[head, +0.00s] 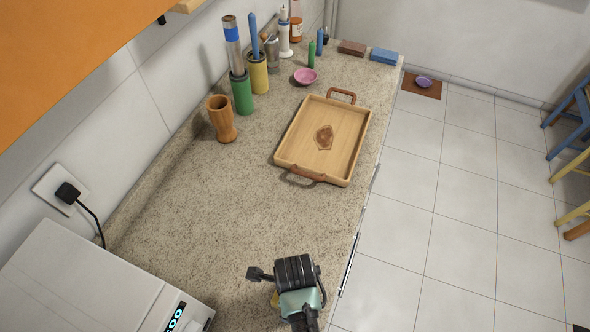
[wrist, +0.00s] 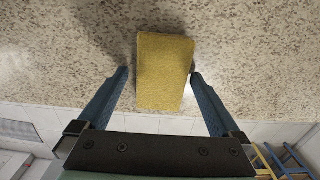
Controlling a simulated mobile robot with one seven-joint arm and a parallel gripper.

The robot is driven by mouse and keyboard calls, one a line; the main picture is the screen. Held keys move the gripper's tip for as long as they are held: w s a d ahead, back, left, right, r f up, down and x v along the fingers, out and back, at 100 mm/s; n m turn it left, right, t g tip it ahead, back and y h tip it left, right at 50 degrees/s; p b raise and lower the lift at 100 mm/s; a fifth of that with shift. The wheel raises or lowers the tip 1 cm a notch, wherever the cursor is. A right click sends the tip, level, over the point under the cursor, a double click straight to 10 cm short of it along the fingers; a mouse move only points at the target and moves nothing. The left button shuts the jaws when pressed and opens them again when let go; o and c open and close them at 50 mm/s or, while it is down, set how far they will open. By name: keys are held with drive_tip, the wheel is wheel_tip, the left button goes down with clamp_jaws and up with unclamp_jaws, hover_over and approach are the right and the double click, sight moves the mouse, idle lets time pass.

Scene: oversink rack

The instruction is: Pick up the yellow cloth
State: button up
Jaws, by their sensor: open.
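The yellow cloth (wrist: 164,72) is a folded, rectangular block lying on the speckled counter in the wrist view. In that view my gripper (wrist: 158,74) is open, with one blue finger on each side of the cloth. The right fingertip is very near the cloth's edge, and a wider gap shows on the left. I cannot tell whether either finger touches it. In the head view my arm's end hangs over the counter's near edge, and only a sliver of yellow (head: 275,299) shows beside it; the fingers are hidden there.
A wooden tray (head: 352,160) with a brown piece lies farther along the counter (head: 200,210). A wooden cup (head: 222,119), green holder (head: 242,94) and yellow holder (head: 258,74) stand by the wall. A white appliance (head: 80,285) is at the near left. The middle counter is clear.

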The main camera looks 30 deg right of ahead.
drive_tip(key=shift+c, duration=0.2)
drive_tip(key=c, duration=1.2)
drive_tip(key=shift+c, duration=0.2)
wheel_tip(320, 180, up, 10)
drive_tip(key=shift+b, duration=0.4)
